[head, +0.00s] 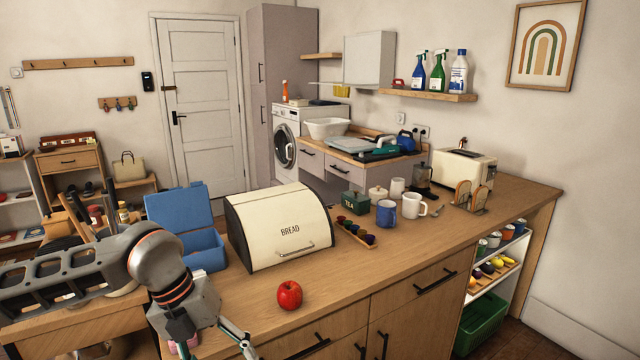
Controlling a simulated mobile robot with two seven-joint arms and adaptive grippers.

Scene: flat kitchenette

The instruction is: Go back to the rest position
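My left arm comes in from the left, over the near left end of the counter. Its gripper (218,346) hangs at the bottom edge, left of and nearer than a red apple (289,295). Its two fingers are spread apart, with nothing seen between them; the lowest part is cut off by the frame. My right gripper is not in view.
The wooden counter (430,235) holds a cream bread box (285,228), an open blue box (205,248), mugs (386,212) and a toaster (463,170). Its front right is clear. A utensil holder stands behind my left arm.

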